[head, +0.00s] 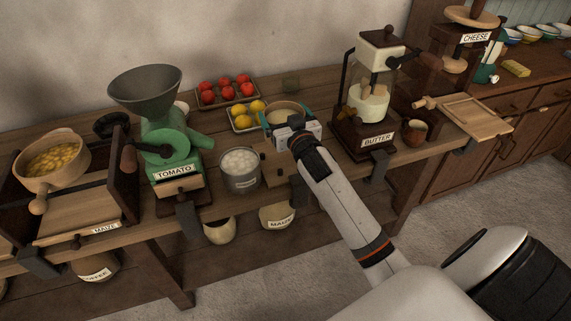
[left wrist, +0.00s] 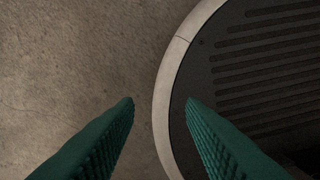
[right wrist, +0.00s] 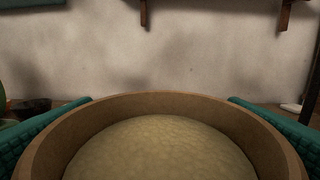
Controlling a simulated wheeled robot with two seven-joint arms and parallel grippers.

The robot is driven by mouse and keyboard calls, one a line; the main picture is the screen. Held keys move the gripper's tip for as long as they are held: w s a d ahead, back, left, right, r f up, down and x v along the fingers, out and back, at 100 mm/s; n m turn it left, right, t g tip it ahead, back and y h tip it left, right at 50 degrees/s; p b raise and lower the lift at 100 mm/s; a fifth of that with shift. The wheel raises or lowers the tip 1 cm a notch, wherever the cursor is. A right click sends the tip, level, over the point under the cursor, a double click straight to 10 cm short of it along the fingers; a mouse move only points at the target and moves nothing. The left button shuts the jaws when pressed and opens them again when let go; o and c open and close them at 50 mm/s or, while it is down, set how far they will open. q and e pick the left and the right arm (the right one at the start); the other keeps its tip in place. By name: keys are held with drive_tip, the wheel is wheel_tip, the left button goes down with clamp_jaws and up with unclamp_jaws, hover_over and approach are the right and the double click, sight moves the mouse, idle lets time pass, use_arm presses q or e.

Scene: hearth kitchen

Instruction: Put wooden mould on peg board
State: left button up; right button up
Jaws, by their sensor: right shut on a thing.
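My right gripper (head: 292,128) is shut on a round wooden vessel (head: 284,108), apparently the wooden mould, near the back middle of the bench. In the right wrist view the mould (right wrist: 45,150) is upright between the two green fingers, with pale, lumpy stuff inside. I cannot tell whether its base touches the bench. A light wooden board (head: 276,168) lies partly hidden beside my right gripper; I cannot tell whether it is the peg board. My left gripper (left wrist: 160,103) is open and empty above the floor and my round base.
The green tomato mill (head: 172,150) and a metal pot of white lumps (head: 240,168) stand left of my right gripper. Trays of tomatoes (head: 227,93) and lemons (head: 246,116) lie behind. The butter churn (head: 370,105), a small jug (head: 414,132) and a wooden tray (head: 485,120) stand right.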

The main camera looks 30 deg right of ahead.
sight(282, 119)
drive_tip(key=shift+w+d+f+h, duration=0.35)
drive_tip(key=shift+w+d, duration=0.15)
drive_tip(key=shift+d, duration=0.2)
wheel_tip(282, 119, down, 4)
drive_tip(key=shift+f, duration=0.1)
use_arm(q)
drive_tip(key=shift+s+a+f+b, duration=0.2)
drive_tip(key=shift+s+f+b, duration=0.3)
drive_tip(key=shift+s+f, duration=0.15)
use_arm(e)
drive_tip(key=shift+a+f, duration=0.1)
drive_tip(key=shift+f, duration=2.1)
use_arm(q)
drive_tip(key=shift+f, duration=0.15)
use_arm(e)
drive_tip(key=o, duration=1)
drive_tip(key=shift+f, duration=0.15)
drive_tip(key=shift+s+a, duration=0.1)
drive_tip(key=shift+s, duration=0.3)
use_arm(q)
drive_tip(key=shift+w+f, duration=0.15)
drive_tip(key=shift+w, duration=0.05)
use_arm(e)
drive_tip(key=v, duration=1.1)
drive_tip(key=shift+s, duration=0.2)
